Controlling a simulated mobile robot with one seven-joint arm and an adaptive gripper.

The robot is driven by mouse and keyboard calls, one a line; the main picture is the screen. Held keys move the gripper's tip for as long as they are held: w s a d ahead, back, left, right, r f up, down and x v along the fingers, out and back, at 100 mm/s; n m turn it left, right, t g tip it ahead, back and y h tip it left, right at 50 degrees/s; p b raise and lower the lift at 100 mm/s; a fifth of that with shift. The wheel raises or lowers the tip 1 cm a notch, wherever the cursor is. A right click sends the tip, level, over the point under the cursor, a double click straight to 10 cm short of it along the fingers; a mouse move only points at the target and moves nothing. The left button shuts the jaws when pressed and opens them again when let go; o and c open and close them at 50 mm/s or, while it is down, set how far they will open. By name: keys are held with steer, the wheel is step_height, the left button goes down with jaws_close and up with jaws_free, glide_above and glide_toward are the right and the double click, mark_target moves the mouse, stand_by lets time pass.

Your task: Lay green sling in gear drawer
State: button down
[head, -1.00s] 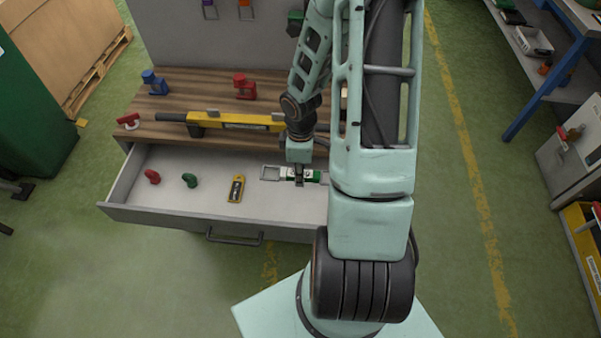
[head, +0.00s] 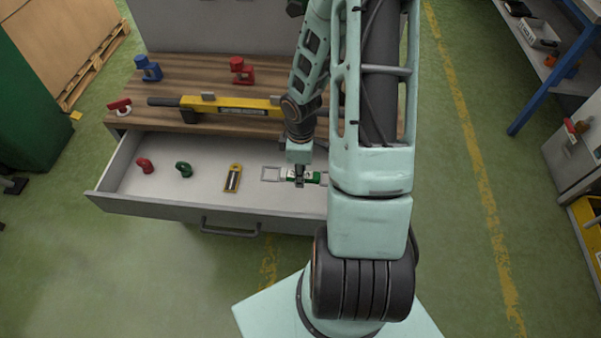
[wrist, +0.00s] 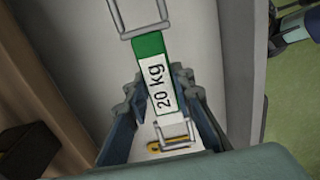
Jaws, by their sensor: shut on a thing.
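The green sling (head: 313,179) has a white label reading "20 kg" and a metal loop at its end. My gripper (head: 300,182) is shut on it around the labelled part. In the wrist view the sling (wrist: 149,44) lies between the two fingers of my gripper (wrist: 160,88), with a metal buckle at each end of the label. The grey gear drawer (head: 150,205) is pulled open, and the sling is over its right part. I cannot tell whether the sling touches the drawer floor. My arm hides the drawer's right end.
In the drawer are a red shackle (head: 145,166), a green shackle (head: 184,169) and a yellow tool (head: 232,179). On the wooden top are a yellow beam (head: 230,108), a blue piece (head: 148,68) and red pieces (head: 241,71). Drawer floor between the yellow tool and the sling is bare.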

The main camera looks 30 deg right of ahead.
mark_target(300, 195)
steer(key=shift+f+b, duration=3.3)
steer(key=shift+f, duration=1)
steer(key=c, duration=1.6)
jaws_free()
steer(key=shift+o, duration=0.4)
steer(key=o, duration=0.6)
steer(key=shift+c, duration=0.2)
steer(key=shift+r, duration=0.1)
steer(key=shift+r+p, duration=3.25)
steer(key=shift+r, duration=0.2)
